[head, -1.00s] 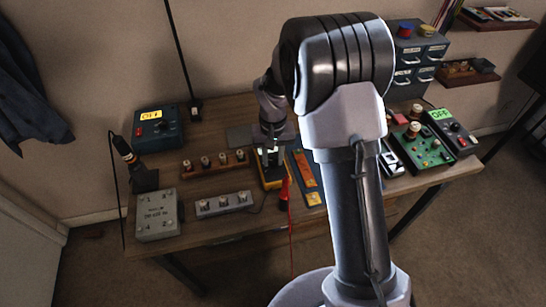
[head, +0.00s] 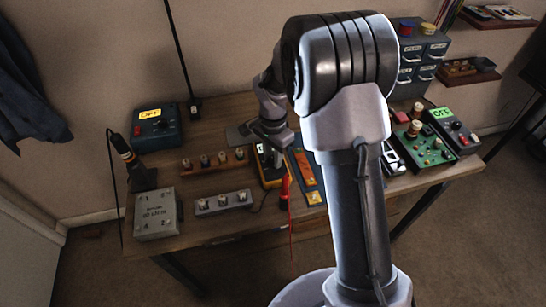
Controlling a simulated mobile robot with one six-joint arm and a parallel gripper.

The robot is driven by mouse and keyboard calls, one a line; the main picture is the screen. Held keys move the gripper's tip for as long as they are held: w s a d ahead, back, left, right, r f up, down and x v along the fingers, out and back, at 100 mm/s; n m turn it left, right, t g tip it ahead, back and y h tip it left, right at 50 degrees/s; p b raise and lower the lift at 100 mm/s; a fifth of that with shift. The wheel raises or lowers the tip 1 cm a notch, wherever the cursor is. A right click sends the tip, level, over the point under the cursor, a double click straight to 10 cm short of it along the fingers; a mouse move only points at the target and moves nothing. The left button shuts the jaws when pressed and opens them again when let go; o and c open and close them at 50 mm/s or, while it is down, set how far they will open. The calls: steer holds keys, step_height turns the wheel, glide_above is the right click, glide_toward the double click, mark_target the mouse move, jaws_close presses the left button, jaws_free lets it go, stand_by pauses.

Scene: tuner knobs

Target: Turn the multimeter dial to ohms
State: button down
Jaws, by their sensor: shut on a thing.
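The yellow-edged multimeter (head: 270,183) lies on the bench, left of my upper arm in the head view. My gripper (head: 276,158) points down over it, shut on its dial. The dial itself is hidden by the fingers, so I cannot tell which mark it points to. Part of the small pale display (head: 260,149) shows at the upper left of the meter, too small to read. A red probe (head: 284,190) with a red lead is by the meter's lower right edge.
Left of the meter are a wooden knob strip (head: 215,161), a grey knob strip (head: 223,203), a grey box (head: 158,213) and a blue box with a yellow display (head: 157,127). An orange strip (head: 305,168) lies close right. A green board (head: 428,147) stands further right.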

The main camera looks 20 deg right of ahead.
steer(key=shift+m, duration=1.4)
steer(key=c, duration=1.1)
jaws_free()
step_height(320, 180, up, 18)
steer(key=p, duration=0.6)
steer(key=shift+f, duration=0.25)
